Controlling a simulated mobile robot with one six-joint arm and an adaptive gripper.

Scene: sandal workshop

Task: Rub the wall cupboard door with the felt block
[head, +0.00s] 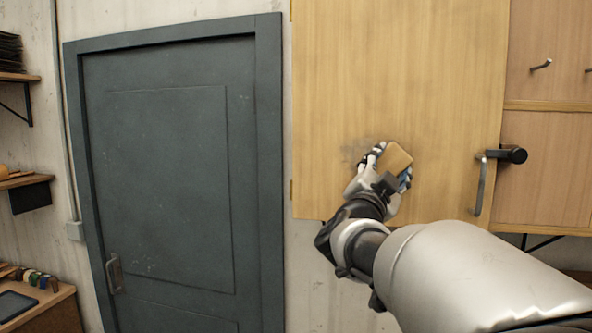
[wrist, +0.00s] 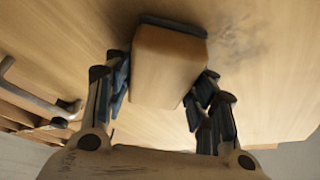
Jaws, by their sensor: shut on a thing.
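The wall cupboard door (head: 400,70) is a light wooden panel with a metal bar handle (head: 481,186) at its lower right. A grey smudge (head: 356,150) marks the door just left of my gripper. It also shows in the wrist view (wrist: 240,45) at the upper right. My gripper (head: 388,165) is shut on the felt block (head: 396,157), a tan block with a dark pad. In the wrist view the block (wrist: 168,65) sits between both fingers, its dark pad side (wrist: 172,24) towards the door. The pad looks to be at or very near the door surface; exact contact is hidden.
A dark grey door (head: 165,180) stands left of the cupboard. Open wooden panels with hooks (head: 541,64) lie to the right. Shelves (head: 18,180) and a workbench with small items (head: 35,300) are at the far left.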

